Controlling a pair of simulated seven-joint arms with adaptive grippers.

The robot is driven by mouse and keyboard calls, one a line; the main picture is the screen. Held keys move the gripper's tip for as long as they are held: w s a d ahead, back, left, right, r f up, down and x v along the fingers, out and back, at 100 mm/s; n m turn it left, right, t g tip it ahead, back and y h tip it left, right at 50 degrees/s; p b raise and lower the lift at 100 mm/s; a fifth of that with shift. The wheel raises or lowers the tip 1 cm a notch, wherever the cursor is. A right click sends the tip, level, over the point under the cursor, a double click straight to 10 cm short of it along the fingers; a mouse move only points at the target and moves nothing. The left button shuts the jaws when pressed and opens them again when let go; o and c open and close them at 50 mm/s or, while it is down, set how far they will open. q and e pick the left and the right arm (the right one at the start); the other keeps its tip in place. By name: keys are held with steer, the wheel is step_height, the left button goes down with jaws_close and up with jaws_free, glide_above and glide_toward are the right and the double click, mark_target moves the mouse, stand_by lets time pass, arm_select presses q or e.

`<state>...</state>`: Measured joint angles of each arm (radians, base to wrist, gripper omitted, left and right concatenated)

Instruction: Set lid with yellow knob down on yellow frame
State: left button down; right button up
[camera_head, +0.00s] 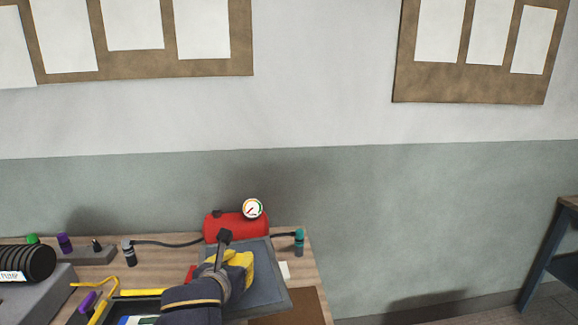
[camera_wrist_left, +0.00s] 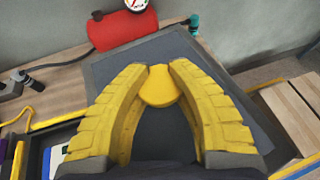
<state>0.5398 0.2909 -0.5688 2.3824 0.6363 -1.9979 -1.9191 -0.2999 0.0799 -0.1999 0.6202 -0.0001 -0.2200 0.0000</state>
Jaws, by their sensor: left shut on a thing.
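My left gripper (camera_head: 238,268) is shut on the yellow knob (camera_wrist_left: 159,86) of the lid, with one finger on each side of it. The lid (camera_head: 268,288) is a flat dark grey plate; in the left wrist view (camera_wrist_left: 110,70) it spreads out under the fingers, turned at an angle to the yellow edges. A yellow frame (camera_head: 140,292) shows in part to the left of the gripper, and its edge also shows in the left wrist view (camera_wrist_left: 55,122). The lid and my arm hide much of it. I cannot tell whether the lid touches it. My right gripper is out of view.
A red tank (camera_head: 229,226) with a round gauge stands close behind the lid. A black pump (camera_head: 25,263), a purple-handled item (camera_head: 87,302) and small coloured fittings (camera_head: 65,242) are on the left. A teal fitting (camera_head: 299,240) stands at the back right.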

arm_select(q)
steer(key=s+a+f+n+y, duration=0.1)
steer(key=s+a+f, duration=0.3)
steer(key=a+f, duration=0.3)
steer(key=shift+a+n+y, duration=0.3)
steer(key=shift+a+y, duration=0.1)
steer(key=shift+a, duration=0.2)
